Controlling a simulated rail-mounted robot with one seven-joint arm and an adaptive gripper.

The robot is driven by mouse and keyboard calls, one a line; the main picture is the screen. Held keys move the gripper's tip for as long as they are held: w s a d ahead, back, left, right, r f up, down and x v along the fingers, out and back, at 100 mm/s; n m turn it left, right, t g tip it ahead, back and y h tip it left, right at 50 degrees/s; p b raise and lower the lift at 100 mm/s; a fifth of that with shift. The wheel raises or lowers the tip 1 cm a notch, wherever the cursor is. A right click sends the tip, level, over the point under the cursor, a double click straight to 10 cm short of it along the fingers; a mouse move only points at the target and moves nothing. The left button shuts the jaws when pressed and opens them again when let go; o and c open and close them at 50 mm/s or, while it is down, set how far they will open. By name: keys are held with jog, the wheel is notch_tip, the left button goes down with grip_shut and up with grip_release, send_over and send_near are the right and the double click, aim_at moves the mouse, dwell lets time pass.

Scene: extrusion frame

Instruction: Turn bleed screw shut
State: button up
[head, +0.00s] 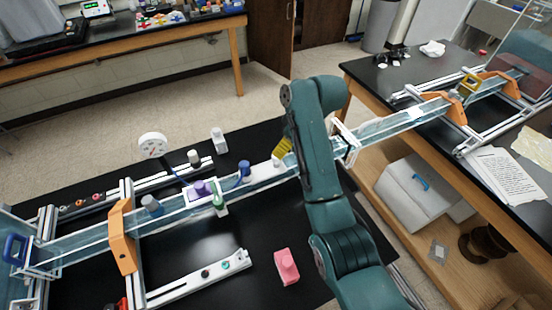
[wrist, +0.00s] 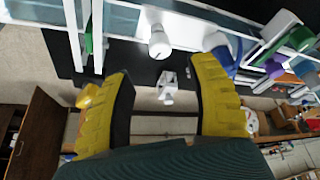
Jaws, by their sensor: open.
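My gripper (head: 283,149) is open and empty, with yellow fingers. In the head view it is partly hidden behind my teal arm, at the far side of the clear channel (head: 170,222). In the wrist view the fingers of my gripper (wrist: 165,68) stand wide apart. A white rounded knob (wrist: 158,42) shows beyond the gap between them, touched by neither finger. A small white fitting (wrist: 168,87) also shows in the gap, on or by the black tabletop's edge. I cannot tell for sure which part is the bleed screw.
A blue fitting (head: 244,171), a purple block (head: 199,190) and a green clamp (head: 218,201) sit along the channel. A dial gauge (head: 153,145) and a white fitting (head: 218,140) stand behind it. A pink block (head: 286,266) lies in front on the black table.

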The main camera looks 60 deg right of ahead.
aim_at(276, 159)
jog(key=x, duration=0.8)
jog(key=shift+w+f, duration=0.1)
jog(key=shift+f, duration=0.15)
jog(key=shift+c, duration=0.4)
grip_shut()
